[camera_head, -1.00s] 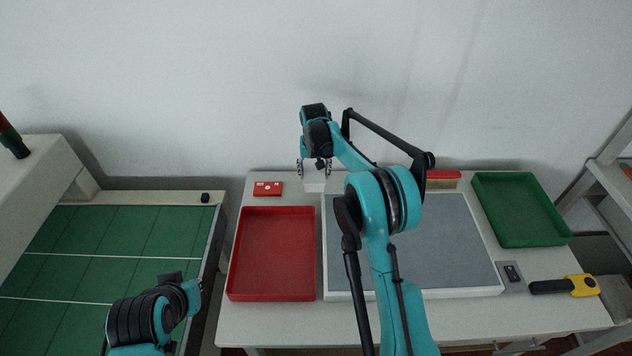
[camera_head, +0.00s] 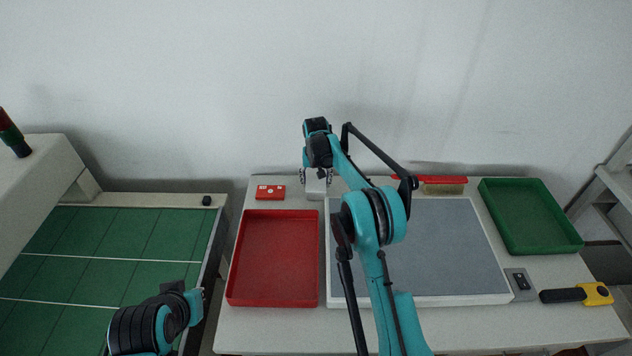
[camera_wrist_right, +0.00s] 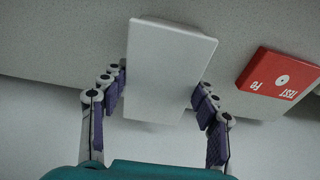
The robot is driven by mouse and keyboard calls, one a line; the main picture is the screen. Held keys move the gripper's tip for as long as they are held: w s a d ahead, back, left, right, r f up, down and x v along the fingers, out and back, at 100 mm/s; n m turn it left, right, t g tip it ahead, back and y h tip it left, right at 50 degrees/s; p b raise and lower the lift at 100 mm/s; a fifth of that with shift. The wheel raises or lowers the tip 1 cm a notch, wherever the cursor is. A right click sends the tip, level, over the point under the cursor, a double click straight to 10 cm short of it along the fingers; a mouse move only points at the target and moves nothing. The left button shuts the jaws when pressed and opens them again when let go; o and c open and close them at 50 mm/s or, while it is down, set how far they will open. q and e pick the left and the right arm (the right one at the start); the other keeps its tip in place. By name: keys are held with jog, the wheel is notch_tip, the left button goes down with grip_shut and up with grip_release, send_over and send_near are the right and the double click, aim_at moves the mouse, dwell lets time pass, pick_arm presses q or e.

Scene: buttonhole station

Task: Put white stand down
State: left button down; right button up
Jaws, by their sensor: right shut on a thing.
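The white stand (camera_head: 315,189) is a pale block at the back of the white table, just behind the gap between the red tray and the grey mat. My right gripper (camera_head: 317,176) is above it and shut on it. In the right wrist view the stand (camera_wrist_right: 168,65) sits between the two purple-padded fingers of my right gripper (camera_wrist_right: 160,92). The stand looks upright, at or very near the tabletop; I cannot tell whether its base touches. My left arm is low at the left, its gripper end (camera_head: 197,300) small and its jaws unclear.
A red TEST box (camera_head: 270,192) lies left of the stand. The red tray (camera_head: 232,280) is in front, the white-framed grey mat (camera_head: 450,250) to the right. A red-topped block (camera_head: 443,186), green tray (camera_head: 560,235) and yellow-black tool (camera_head: 592,293) are further right. A wall stands behind.

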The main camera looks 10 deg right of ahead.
aim_at(316, 183)
jog(key=o, duration=1.2)
jog(key=shift+f, duration=0.1)
jog(key=shift+o, duration=0.2)
jog(key=s+r+p, duration=0.1)
jog(key=s+r, duration=0.2)
jog(key=r, duration=0.4)
jog(key=s+r+t+p, duration=0.15)
jog(key=s+r, duration=0.25)
jog(key=r, duration=0.4)
jog(key=s+r+p, duration=0.2)
jog(key=s+r, duration=0.1)
jog(key=r, duration=0.4)
jog(key=s+d+r+n+t, duration=0.1)
jog(key=s+r, duration=0.4)
jog(key=s, duration=0.7)
jog(key=s+f+t, duration=0.1)
jog(key=s+f, duration=0.1)
jog(key=s, duration=0.5)
jog(key=s+f+t, duration=0.1)
jog(key=s+f, duration=0.2)
jog(key=s, duration=0.4)
jog(key=s+f+n+t, duration=0.1)
jog(key=s+f, duration=0.1)
jog(key=s, duration=0.5)
jog(key=shift+s+d+f, duration=0.15)
jog(key=shift+d+f, duration=0.1)
jog(key=shift+d, duration=0.2)
